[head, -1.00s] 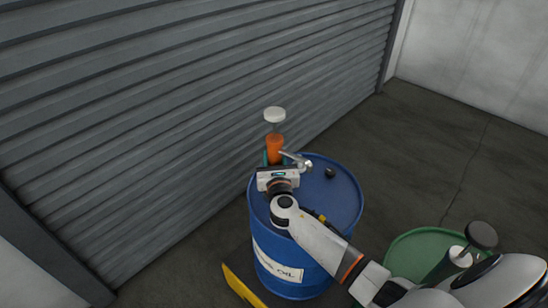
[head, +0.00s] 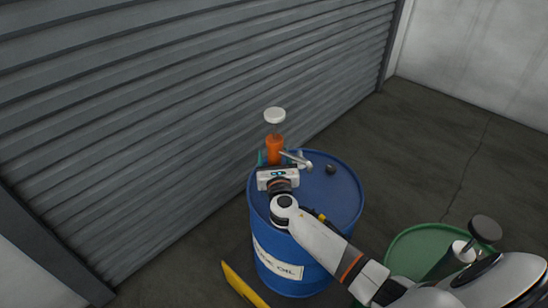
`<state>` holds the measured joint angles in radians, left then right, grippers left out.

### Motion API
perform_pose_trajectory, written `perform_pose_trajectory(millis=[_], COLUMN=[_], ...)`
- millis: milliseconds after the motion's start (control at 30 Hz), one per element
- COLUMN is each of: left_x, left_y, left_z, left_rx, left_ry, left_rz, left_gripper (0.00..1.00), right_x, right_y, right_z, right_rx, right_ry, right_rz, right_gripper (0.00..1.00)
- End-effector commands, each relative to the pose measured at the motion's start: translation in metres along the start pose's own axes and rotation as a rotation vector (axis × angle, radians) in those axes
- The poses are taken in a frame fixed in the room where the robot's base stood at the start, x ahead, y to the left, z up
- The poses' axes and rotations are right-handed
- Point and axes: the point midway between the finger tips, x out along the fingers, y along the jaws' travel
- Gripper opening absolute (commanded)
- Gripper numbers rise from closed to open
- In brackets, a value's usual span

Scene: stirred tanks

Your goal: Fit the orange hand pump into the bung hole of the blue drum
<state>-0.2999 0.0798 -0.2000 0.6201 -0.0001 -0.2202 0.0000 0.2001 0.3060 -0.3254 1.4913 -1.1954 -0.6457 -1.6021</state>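The orange hand pump (head: 274,149) with a white top stands upright at the back left of the blue drum's (head: 343,198) lid. Its grey spout points right over the lid. My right gripper (head: 275,160) is just in front of the pump, low around its body. A teal finger shows to the pump's left with a small gap, so the gripper looks open. The gripper body hides the pump's foot and the bung hole, so I cannot see how the pump is seated. My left gripper is not in view.
A small dark cap (head: 330,169) sits on the lid right of the spout. A grey roller shutter (head: 150,130) rises close behind the drum. A green drum (head: 416,250) stands at lower right, and a yellow bar (head: 243,285) lies at lower left. Floor to the right is clear.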

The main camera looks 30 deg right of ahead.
Motion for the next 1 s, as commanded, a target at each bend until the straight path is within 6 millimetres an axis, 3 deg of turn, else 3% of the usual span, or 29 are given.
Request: perform_pose_trajectory(millis=[367, 800, 1000], left_x=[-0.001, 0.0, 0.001], left_y=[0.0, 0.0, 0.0], left_z=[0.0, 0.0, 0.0], left_rx=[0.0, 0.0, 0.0], left_ry=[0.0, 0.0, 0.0], left_rz=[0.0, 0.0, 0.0], left_gripper=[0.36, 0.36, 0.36], right_x=[-0.012, -0.098, -0.118], right_y=[0.0, 0.0, 0.0], right_z=[0.004, 0.003, 0.001], right_rx=[-0.002, 0.0, 0.0], right_ry=[-0.007, -0.005, -0.003], right_rz=[-0.001, 0.0, 0.0], right_gripper=[0.62, 0.62, 0.62])
